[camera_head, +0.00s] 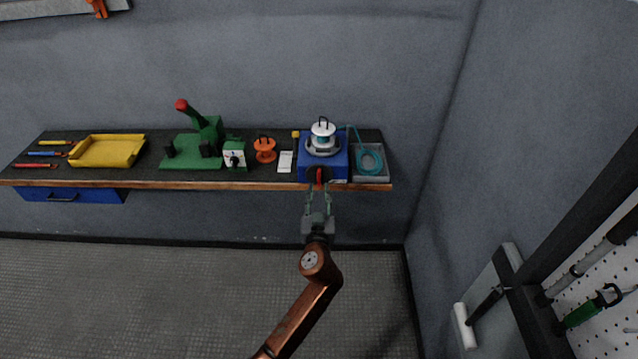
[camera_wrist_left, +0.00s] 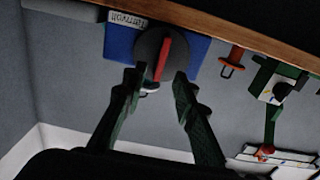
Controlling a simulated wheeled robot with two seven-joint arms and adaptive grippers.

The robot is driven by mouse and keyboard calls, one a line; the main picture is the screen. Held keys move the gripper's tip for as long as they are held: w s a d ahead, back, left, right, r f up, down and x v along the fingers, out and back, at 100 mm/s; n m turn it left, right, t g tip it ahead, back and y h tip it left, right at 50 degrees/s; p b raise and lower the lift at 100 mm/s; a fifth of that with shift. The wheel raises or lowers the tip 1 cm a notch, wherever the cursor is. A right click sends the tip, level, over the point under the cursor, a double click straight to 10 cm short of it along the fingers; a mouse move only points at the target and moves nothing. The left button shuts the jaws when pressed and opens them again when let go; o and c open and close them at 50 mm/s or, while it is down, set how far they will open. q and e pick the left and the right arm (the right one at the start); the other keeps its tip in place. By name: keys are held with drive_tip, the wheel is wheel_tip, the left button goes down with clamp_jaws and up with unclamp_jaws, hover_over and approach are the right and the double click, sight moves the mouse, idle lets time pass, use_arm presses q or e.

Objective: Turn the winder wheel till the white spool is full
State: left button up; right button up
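The blue winder (camera_head: 309,170) stands near the right end of the bench. The white spool (camera_head: 323,129) sits upright on top of it, with a teal band around its middle; how full it is I cannot tell. The winder wheel, a dark disc with a red bar (camera_head: 319,175), is on the winder's front; it also shows in the left wrist view, where the red bar (camera_wrist_left: 163,57) crosses the disc. My left gripper (camera_head: 319,190) is open in front of the wheel. In the left wrist view its fingertips (camera_wrist_left: 156,80) are on either side of the red bar's lower end, apart from it.
A grey tray (camera_head: 371,178) with a teal coil is right of the winder. An orange spool (camera_head: 265,150), a white card (camera_head: 285,162), a green press (camera_head: 192,150) and a yellow tray (camera_head: 107,151) are to the left. The wooden bench edge (camera_head: 230,185) runs below the wheel.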

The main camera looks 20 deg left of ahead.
sight(319, 179)
use_arm(q)
drive_tip(key=shift+x, duration=2.35)
drive_tip(key=shift+f, duration=0.1)
clamp_jaws()
